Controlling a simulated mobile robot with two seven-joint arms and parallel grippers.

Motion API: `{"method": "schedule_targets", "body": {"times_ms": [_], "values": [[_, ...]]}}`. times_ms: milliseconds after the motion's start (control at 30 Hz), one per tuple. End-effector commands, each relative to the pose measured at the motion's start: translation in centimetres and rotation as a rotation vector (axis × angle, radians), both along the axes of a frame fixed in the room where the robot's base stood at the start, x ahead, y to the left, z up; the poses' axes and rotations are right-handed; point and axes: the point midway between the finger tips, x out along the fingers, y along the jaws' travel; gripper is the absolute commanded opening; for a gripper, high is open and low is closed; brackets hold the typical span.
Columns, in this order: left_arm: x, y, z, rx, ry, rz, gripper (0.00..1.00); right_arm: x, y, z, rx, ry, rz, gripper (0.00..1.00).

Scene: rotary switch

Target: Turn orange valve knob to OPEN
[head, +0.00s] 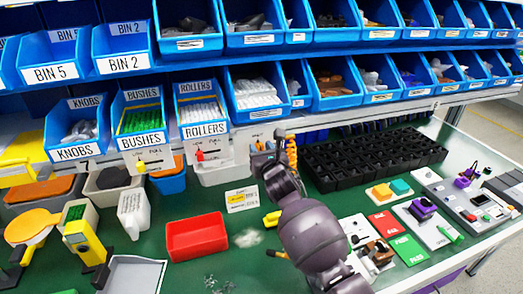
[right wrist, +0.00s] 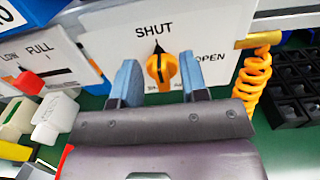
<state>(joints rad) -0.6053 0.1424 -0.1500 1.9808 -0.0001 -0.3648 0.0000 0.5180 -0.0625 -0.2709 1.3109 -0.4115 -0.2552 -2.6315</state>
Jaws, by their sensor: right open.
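The orange valve knob (right wrist: 161,69) shows in the right wrist view on a white panel (right wrist: 118,38) marked SHUT at the top and OPEN at the right. Its black pointer points up toward SHUT. My right gripper (right wrist: 159,84) is open, with one blue-grey finger on each side of the knob. I cannot tell whether the fingers touch it. In the head view my right gripper (head: 265,148) reaches up to the panel below the blue bins and hides the knob. My left gripper is not in view.
An orange coiled hose (right wrist: 255,75) hangs right of the panel. A black grid tray (head: 375,160) lies to the right on the green table. A red tray (head: 196,237) and a white-and-yellow label card (head: 242,199) lie left of my arm. Blue bins (head: 202,110) overhang the back.

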Motion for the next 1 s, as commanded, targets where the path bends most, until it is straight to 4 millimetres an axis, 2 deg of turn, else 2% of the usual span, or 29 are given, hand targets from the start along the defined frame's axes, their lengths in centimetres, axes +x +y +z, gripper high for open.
{"method": "schedule_targets", "body": {"times_ms": [67,333,667,1000], "values": [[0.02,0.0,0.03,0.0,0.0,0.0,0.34,-0.01,0.0,0.01,0.0,0.0,0.0,0.4],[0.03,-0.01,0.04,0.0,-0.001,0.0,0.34,-0.02,-0.01,0.01,0.0,0.0,0.0,0.01],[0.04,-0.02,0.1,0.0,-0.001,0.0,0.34,-0.01,-0.04,0.0,0.025,0.008,0.0,0.0],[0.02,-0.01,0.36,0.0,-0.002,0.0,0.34,0.08,-0.33,-0.02,0.213,0.069,0.0,0.0]]}}
